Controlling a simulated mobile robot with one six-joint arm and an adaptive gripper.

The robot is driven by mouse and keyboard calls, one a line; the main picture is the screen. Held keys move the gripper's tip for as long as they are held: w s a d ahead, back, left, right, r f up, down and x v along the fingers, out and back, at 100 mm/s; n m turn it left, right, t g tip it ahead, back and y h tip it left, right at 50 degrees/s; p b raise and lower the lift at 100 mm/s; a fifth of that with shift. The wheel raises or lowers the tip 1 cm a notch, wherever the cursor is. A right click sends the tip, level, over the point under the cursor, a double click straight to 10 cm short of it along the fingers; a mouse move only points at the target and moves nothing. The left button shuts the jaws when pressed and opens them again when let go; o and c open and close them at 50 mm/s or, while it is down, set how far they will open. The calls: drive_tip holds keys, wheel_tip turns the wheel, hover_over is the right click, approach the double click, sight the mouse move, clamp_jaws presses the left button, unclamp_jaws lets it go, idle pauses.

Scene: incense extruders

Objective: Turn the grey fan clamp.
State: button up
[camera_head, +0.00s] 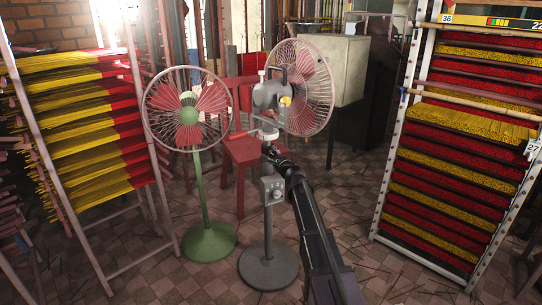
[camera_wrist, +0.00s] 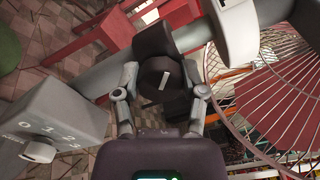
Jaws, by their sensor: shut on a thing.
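The grey fan (camera_head: 304,88) stands on a grey pole (camera_head: 268,228) with a round grey base. Its clamp is a dark collar (camera_wrist: 153,40) around the pole, with a dark round knob (camera_wrist: 160,76) that bears a pale line, tilted slightly in the wrist view. My gripper (camera_head: 274,152) reaches the pole from the front right, below the fan head. In the wrist view the fingers (camera_wrist: 161,92) lie on both sides of the knob, shut on it. In the head view my gripper mostly hides the clamp.
A control box (camera_wrist: 50,120) with a numbered dial sits on the pole below the clamp. Incense racks (camera_head: 85,130) (camera_head: 455,170) flank both sides.

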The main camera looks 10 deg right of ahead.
drive_tip(key=n, duration=0.5)
drive_tip(key=shift+f+n, duration=0.15)
drive_tip(key=shift+n, duration=2.45)
drive_tip(key=o, duration=1.2)
drive_tip(key=shift+c, duration=0.2)
drive_tip(key=shift+s, duration=0.15)
drive_tip(key=v, duration=1.1)
drive_tip(key=shift+s, duration=0.35)
drive_tip(key=shift+d, duration=0.1)
